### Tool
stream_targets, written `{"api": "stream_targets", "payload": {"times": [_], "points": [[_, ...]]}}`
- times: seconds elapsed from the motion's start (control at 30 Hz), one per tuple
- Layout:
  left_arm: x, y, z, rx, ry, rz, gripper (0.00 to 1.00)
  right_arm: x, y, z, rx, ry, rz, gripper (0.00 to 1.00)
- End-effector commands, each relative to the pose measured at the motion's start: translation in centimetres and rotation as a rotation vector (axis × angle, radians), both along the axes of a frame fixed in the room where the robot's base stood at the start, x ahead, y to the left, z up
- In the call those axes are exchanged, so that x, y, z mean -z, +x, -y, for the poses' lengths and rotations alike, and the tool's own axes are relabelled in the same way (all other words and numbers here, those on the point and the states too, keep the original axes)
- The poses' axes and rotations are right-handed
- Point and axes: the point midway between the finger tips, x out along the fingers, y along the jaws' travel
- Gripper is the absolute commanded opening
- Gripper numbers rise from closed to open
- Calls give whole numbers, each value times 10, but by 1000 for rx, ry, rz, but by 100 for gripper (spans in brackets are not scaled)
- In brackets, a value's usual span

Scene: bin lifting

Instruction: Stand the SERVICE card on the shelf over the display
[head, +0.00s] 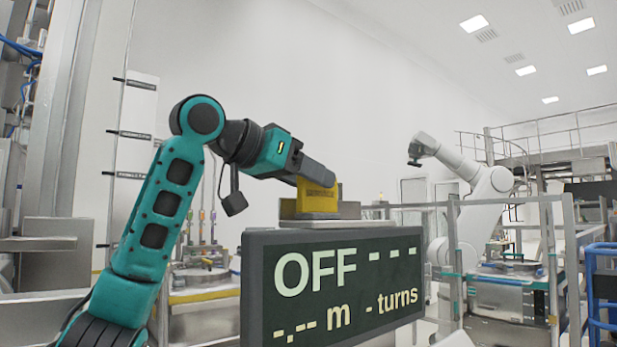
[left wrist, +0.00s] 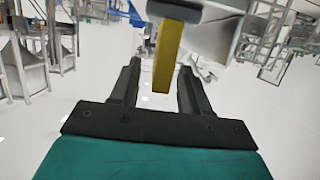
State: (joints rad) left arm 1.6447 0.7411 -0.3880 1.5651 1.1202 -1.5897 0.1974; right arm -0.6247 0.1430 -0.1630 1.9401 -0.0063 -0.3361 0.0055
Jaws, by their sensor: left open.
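A yellow card (head: 317,198) stands upright on the grey shelf (head: 298,224) over the dark display (head: 340,285); its lettering is too small to read. My left gripper (head: 322,177) is at the card's top, coming from the left. In the left wrist view the left gripper (left wrist: 159,68) is open. Its two dark fingers are apart, with the yellow card (left wrist: 166,60) showing edge-on between them and a gap on each side. I cannot tell how deep the card is between the fingers. My right gripper is not in view.
The display reads OFF with dashes. Grey rails (head: 553,200) and a pale robot arm (head: 480,195) stand behind at the right. A workstation with a yellow edge (head: 203,294) is behind at the left.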

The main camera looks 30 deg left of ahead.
Motion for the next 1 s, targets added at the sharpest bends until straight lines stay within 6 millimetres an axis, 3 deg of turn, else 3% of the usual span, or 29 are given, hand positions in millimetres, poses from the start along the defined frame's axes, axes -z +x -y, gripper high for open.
{"api": "stream_targets", "payload": {"times": [0.23,0.7,1.0], "points": [[-7,-12,-5,-2,0,3,46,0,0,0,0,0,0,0],[-34,-95,-34,-1,-1,3,46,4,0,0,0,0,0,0],[-38,-109,-38,0,0,0,46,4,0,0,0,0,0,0]]}}
